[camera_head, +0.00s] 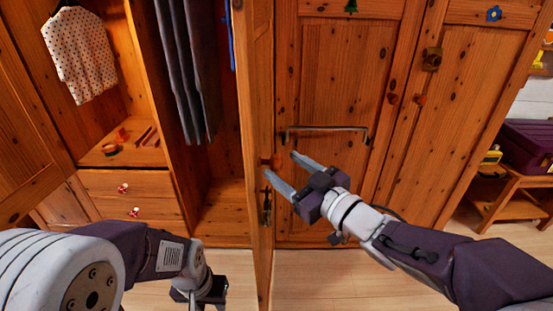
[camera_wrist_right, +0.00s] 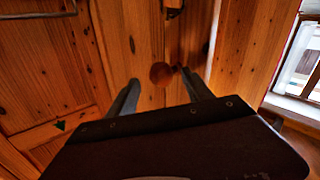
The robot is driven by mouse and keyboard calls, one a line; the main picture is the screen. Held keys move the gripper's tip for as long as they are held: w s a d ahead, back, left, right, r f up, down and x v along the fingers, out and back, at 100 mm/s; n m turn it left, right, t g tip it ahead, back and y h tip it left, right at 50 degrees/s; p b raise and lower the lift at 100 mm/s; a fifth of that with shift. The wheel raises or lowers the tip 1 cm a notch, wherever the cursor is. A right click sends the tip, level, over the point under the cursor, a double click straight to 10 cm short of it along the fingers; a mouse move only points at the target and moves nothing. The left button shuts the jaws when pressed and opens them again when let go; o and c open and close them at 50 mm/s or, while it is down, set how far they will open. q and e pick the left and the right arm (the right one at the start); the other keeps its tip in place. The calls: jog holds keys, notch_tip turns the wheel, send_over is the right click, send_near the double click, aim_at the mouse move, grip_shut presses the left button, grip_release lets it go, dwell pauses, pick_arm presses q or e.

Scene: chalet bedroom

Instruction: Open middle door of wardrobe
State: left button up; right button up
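The wooden wardrobe's left part stands open in the head view. A wardrobe door (camera_head: 255,90) juts out toward me, seen almost edge-on, with a round wooden knob (camera_head: 276,160) and a keyhole plate on it. I cannot tell for sure whether it is the middle door. To its right is a panel door (camera_head: 335,75) with a green tree and a metal bar. My right gripper (camera_head: 281,166) is open at the knob. In the right wrist view the knob (camera_wrist_right: 160,73) shows between the spread fingers; contact is unclear. My left gripper (camera_head: 203,290) is low at the left, its fingers unclear.
Shelves, drawers (camera_head: 130,195), a dotted shirt (camera_head: 80,50) and hanging trousers (camera_head: 190,70) fill the open part. A door with a blue flower (camera_head: 470,100) is shut at the right. A wooden bench (camera_head: 520,180) with a purple box stands beyond. Floor shows in front.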

jog(key=b+v, duration=0.1)
jog(key=v, duration=0.4)
jog(key=shift+s+d+r+b, duration=0.1)
jog(key=shift+s+r+b, duration=0.05)
jog(key=shift+s+b, duration=0.2)
